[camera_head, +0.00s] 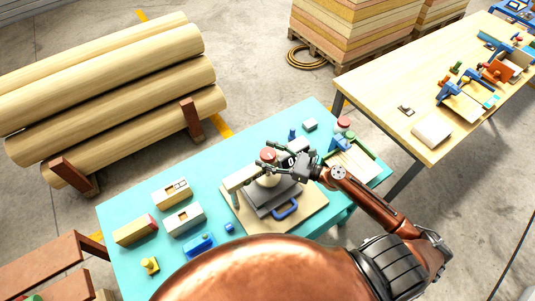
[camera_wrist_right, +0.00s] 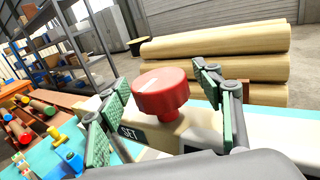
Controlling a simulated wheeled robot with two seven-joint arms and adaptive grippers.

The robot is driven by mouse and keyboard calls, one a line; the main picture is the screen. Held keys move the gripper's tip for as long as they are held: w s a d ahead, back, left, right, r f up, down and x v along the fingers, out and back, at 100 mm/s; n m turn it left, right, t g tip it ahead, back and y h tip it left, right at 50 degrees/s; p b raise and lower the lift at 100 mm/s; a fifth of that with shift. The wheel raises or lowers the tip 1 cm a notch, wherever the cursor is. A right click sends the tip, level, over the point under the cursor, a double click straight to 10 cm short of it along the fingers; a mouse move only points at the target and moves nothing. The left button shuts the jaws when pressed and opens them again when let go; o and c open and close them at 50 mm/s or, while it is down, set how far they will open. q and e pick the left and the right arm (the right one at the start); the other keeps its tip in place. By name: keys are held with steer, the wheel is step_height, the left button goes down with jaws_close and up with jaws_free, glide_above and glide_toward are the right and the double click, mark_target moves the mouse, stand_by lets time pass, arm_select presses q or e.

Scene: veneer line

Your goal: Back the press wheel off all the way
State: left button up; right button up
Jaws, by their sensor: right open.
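The press (camera_head: 272,188) stands on a wooden board on the turquoise table, with a dark plate and a blue handle (camera_head: 286,208) at its front. Its red press wheel (camera_head: 267,155) is on top. My left gripper is not in view.
Wooden and white blocks (camera_head: 183,219), a blue piece (camera_head: 199,244) and a yellow piece (camera_head: 150,265) lie on the table's left part. A green-edged tray (camera_head: 355,160) is at the right. Logs (camera_head: 120,85) lie behind, and a second workbench (camera_head: 390,85) stands at the right.

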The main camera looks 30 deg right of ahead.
steer(key=shift+s+d, duration=0.1)
steer(key=v, duration=1.1)
steer(key=shift+s+d, duration=0.2)
steer(key=shift+s, duration=0.15)
